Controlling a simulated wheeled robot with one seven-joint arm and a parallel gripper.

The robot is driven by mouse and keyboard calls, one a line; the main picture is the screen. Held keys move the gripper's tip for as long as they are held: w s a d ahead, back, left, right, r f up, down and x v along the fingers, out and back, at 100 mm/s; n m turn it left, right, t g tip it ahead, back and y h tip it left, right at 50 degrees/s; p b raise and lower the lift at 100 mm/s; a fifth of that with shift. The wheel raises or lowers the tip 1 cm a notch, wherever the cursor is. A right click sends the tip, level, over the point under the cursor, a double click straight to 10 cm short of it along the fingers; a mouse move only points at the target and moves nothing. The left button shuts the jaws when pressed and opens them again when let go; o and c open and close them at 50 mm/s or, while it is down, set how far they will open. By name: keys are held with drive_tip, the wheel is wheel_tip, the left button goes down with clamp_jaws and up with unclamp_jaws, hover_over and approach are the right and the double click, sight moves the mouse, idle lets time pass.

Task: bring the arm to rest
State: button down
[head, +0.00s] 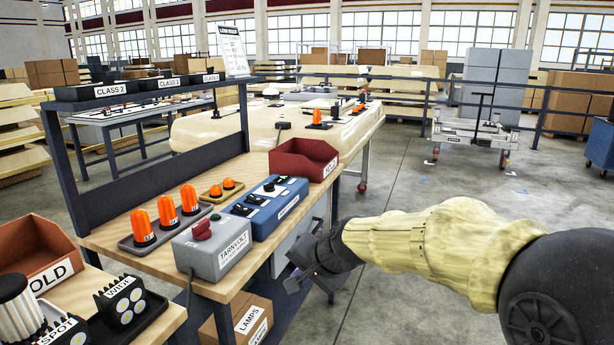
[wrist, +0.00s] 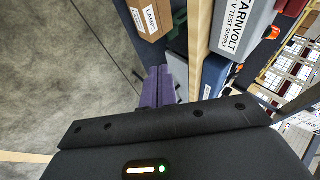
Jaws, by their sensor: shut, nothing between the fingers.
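My arm reaches in from the right in the head view, and my gripper (head: 296,279) hangs in front of the bench's right end, below its top and clear of it. In the wrist view the purple fingers of my gripper (wrist: 158,86) lie close together with nothing between them. The wooden bench (head: 145,262) stands just left of it. The grey Tarnvolt test supply (head: 212,245) sits near the bench's front edge, left of and above my gripper.
A blue box (head: 266,208), a red bin (head: 304,160) and a tray of orange beacons (head: 168,218) stand on the bench. A box marked LAMPS (head: 237,320) is below it. A HOLD bin (head: 40,252) and work lights (head: 121,301) are at left. Open floor lies behind my arm.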

drive_tip(key=s+d+f+n+g+h, duration=0.4)
drive_tip(key=s+d+f+n+h, duration=0.1)
drive_tip(key=s+d+f, duration=1.15)
drive_tip(key=w+p+v, duration=0.2)
drive_tip(key=p+v, duration=1.2)
drive_tip(key=v, duration=0.1)
drive_tip(key=w+r+p+v, duration=0.1)
drive_tip(key=w+p+v, duration=0.2)
drive_tip(key=p+v, duration=1.1)
drive_tip(key=shift+d+r+p, duration=0.2)
drive_tip(key=shift+r+p, duration=0.2)
drive_tip(key=shift+s, duration=0.15)
